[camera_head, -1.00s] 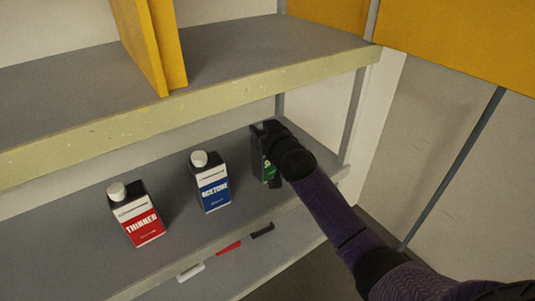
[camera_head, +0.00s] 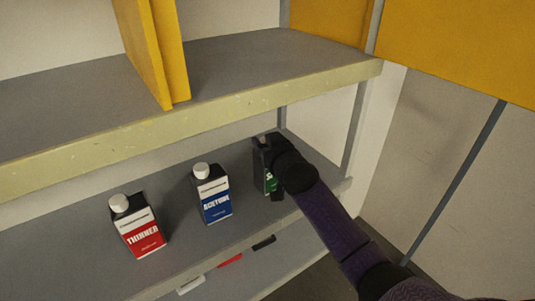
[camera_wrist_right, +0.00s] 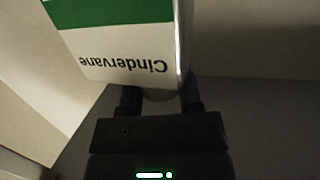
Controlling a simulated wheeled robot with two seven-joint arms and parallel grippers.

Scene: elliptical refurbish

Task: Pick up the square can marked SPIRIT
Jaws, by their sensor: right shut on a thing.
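The green-labelled can (camera_head: 271,184) is at the right end of the middle shelf, mostly hidden by my right gripper (camera_head: 276,152). Only the start of its word, an "S", shows there. In the right wrist view the can (camera_wrist_right: 120,45) has a white and green label reading "Cindervane", upside down in the picture. My right gripper (camera_wrist_right: 160,97) is shut on it, with a dark finger on either side of its near end. I cannot tell whether the can's base touches the shelf. My left gripper is not in view.
A blue-labelled ACETONE can (camera_head: 214,203) and a red-labelled THINNER can (camera_head: 141,236) stand left of it on the grey middle shelf (camera_head: 185,262). White, red and black tags (camera_head: 230,260) show along the front below.

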